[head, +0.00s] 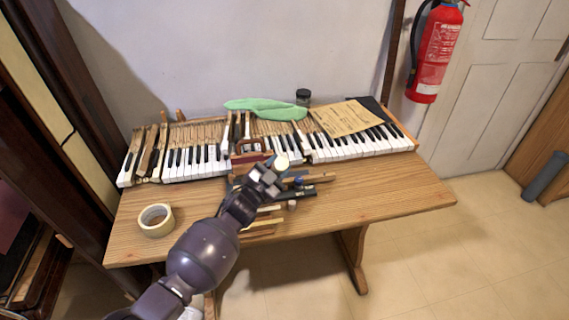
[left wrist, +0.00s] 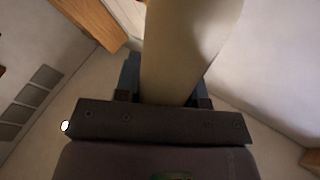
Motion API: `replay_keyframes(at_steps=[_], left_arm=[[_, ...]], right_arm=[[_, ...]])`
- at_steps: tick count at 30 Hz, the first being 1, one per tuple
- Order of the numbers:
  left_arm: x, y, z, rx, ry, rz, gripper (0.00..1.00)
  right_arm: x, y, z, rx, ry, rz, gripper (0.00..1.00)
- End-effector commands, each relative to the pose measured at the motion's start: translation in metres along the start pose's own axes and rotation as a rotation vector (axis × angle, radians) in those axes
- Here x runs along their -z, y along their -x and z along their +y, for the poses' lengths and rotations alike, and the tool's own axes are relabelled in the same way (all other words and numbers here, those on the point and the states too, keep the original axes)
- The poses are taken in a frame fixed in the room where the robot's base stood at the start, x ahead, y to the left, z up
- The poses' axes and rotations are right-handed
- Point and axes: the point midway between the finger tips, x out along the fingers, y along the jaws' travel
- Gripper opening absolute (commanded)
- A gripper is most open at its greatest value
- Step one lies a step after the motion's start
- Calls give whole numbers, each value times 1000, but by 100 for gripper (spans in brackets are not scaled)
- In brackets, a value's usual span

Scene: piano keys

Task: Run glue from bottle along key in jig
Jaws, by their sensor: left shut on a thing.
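My left gripper (head: 272,173) is over the middle of the table, just in front of the keyboard. It is shut on a cream bottle (head: 282,161), which fills the upper middle of the left wrist view (left wrist: 185,50) between the two fingers. I cannot see the bottle's nozzle. A dark red piece (head: 248,151), perhaps part of the jig, stands just left of and behind the bottle. My gripper and arm cover part of the work area, and I cannot make out a key lying in the jig. My right gripper is not in view.
A long keyboard (head: 196,162) with some keys lifted runs along the back of the wooden table (head: 375,190). A green cloth (head: 265,108), dark jar (head: 303,96) and paper sheet (head: 345,118) are behind. The table's right front is clear.

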Motion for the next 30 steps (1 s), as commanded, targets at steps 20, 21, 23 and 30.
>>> replay_keyframes(at_steps=[20,21,23,30], left_arm=[[-10,26,-23,0,0,0,13],[-11,27,-25,0,0,0,13],[-12,29,-26,0,0,0,13],[-14,34,-30,0,-1,0,13]], right_arm=[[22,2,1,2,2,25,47],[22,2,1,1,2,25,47],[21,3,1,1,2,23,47],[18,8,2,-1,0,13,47]])
